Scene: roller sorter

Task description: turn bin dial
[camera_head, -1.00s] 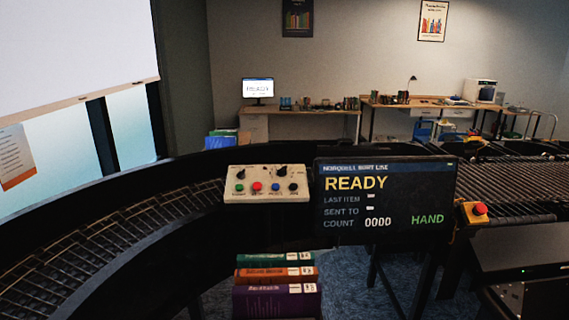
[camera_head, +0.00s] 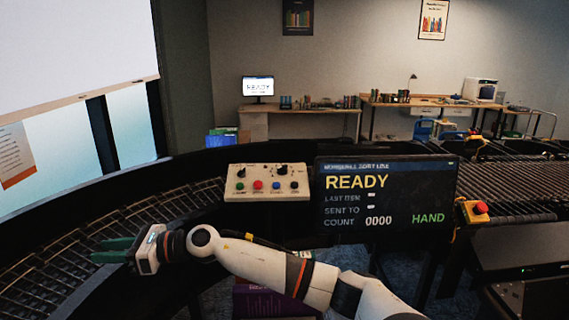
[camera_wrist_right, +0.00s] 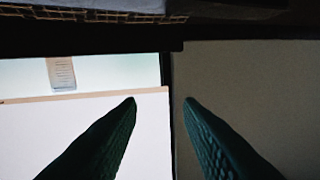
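The control panel (camera_head: 267,190) is a cream box standing beyond the curved conveyor's inner side, left of the screen. It has two black dials, a left dial (camera_head: 241,172) and a larger right dial (camera_head: 282,170), above a row of coloured buttons. The labels are too small to read, so I cannot tell which dial is the bin dial. My right gripper (camera_head: 98,251) is over the roller track, left of and nearer than the panel, pointing left. Its green fingers are apart and empty in the right wrist view (camera_wrist_right: 160,101). My left gripper is not in view.
A dark screen (camera_head: 385,197) reading READY and HAND stands right of the panel. A red stop button (camera_head: 480,208) sits farther right. My right arm crosses the foreground, partly hiding a stack of books with a purple book (camera_head: 260,303). The roller track (camera_head: 60,240) curves along the left.

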